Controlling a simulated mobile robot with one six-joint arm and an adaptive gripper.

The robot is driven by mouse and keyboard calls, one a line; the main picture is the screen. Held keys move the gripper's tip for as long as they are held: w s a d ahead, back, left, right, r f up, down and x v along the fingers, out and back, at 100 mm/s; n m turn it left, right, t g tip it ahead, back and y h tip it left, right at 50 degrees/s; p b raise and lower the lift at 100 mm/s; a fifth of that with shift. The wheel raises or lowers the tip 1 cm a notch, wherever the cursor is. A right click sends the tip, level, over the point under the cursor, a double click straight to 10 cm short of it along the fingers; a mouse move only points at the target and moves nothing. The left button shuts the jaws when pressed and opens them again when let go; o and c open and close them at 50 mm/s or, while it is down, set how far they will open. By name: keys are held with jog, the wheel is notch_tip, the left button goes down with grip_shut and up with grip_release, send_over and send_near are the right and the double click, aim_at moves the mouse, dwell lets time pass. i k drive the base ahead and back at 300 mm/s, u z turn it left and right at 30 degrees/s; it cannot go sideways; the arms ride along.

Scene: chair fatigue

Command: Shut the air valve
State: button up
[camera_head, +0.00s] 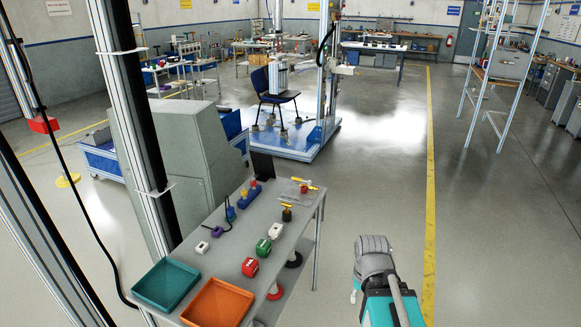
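A small valve with a yellow lever (311,186) and a red part (304,188) sits on a pale plate at the far right end of the grey workbench (225,240); it looks like the air valve. The lever lies roughly level, pointing left and right in the picture; whether that is open or shut I cannot tell. My arm, grey and teal, rises at the bottom right of the bench, apart from it. My gripper's fingers do not show.
A black-and-yellow part (287,212), green box (263,247), red box (250,267), teal tray (166,284) and orange tray (218,303) are on the bench. A chair (275,95) stands on a blue test rig (290,145) behind. The floor right of the bench is clear.

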aim_at(300, 180)
jog(key=u, duration=0.15)
jog(key=i, duration=0.95)
jog(key=u, duration=0.15)
